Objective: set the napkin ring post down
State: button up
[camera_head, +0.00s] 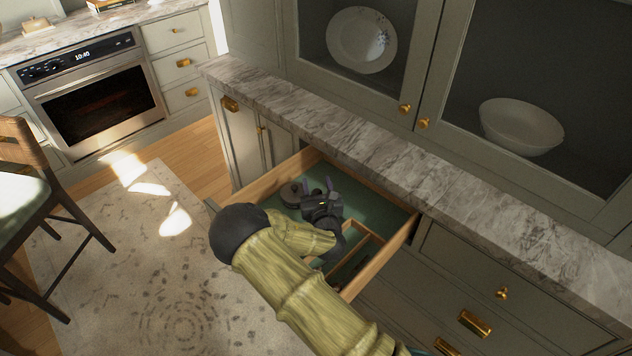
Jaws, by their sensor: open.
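An open wooden drawer (262,183) with a green lining sticks out below the marble counter. A small dark round piece with a raised middle (290,193) stands in the drawer near its left side. It looks like the napkin ring post, but it is too small to be sure. My gripper (318,187) is over the drawer, just right of this piece, with its jaws open. I see nothing between the fingers. I cannot tell whether a finger touches the piece. My arm hides the drawer's front and part of its inside.
Wooden dividers (362,252) split the drawer's right front part. The green floor behind my gripper looks clear. The marble counter (400,166) overhangs the drawer's back. Glass-door cabinets stand above, and a chair (40,190) stands at the left.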

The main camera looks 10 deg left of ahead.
jog(key=v, duration=0.6)
jog(key=shift+b, duration=0.3)
jog(key=s+d+m+g+h, duration=0.2)
jog(key=d+m+g+h, duration=0.5)
jog(key=d+m, duration=1)
jog(key=s+d+r+m+g+y, duration=0.1)
jog(key=s+r+m+g, duration=0.3)
jog(key=s+m, duration=0.6)
jog(key=s+d+r+m+g+y, duration=0.1)
jog(key=s+d+r+m+g, duration=0.1)
jog(key=s+r+m, duration=0.5)
jog(key=s+m+g, duration=0.1)
jog(key=s+m, duration=0.3)
jog(key=shift+d+r+m+g, duration=0.25)
jog(key=shift+r+m+g, duration=0.05)
jog(key=shift+m+g, duration=0.1)
